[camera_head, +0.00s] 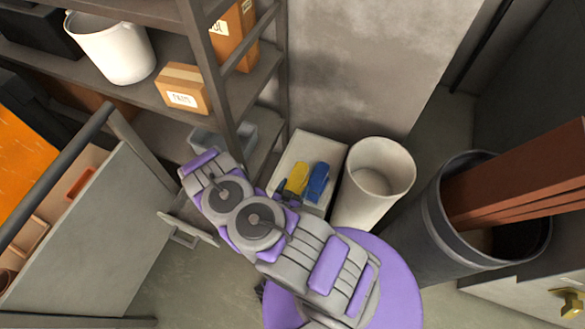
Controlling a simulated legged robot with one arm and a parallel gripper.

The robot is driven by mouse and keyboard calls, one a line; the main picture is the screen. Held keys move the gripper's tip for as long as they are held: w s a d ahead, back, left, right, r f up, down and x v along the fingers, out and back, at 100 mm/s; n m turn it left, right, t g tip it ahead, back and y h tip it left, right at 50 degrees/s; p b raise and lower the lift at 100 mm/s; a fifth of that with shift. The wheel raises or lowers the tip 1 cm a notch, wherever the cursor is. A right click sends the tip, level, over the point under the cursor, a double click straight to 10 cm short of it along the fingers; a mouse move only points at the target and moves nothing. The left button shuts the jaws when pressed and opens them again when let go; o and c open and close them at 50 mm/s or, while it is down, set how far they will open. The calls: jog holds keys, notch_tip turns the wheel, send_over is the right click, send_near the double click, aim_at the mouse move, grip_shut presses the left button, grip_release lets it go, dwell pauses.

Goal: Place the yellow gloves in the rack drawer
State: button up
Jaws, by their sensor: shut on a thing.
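Yellow gloves (297,179) lie on a pale box-like surface (325,148), right of the rack and beside a blue item that looks like another glove. My grey and purple arm crosses the middle of the view and covers part of this surface. A grey panel with a handle (186,238), perhaps a drawer front, shows low at the rack, just left of my arm. My arm hides part of it. I cannot make out my gripper's fingers; they are hidden behind or under the arm.
The metal rack (205,65) holds a white bucket (110,48), cardboard boxes (182,90) and a grey bin (240,138). A white bin (375,185) and a dark barrel with planks (480,215) stand to the right. A workbench (90,245) stands left. Some floor is clear.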

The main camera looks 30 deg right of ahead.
jog(key=b, duration=0.1)
send_over(290, 170)
jog(key=s+a, duration=0.2)
jog(key=shift+s+d+f, duration=0.15)
jog(key=shift+d+f, duration=0.05)
jog(key=shift+f, duration=0.25)
jog(key=shift+w+d+f, duration=0.1)
jog(key=shift+w+d, duration=0.25)
jog(key=shift+w, duration=0.05)
notch_tip(290, 170, down, 4)
jog(key=shift+r+b, duration=0.2)
jog(key=shift+b, duration=0.4)
jog(key=shift+a+r, duration=0.1)
jog(key=shift+a, duration=0.05)
jog(key=o, duration=1.1)
jog(key=shift+c, duration=0.2)
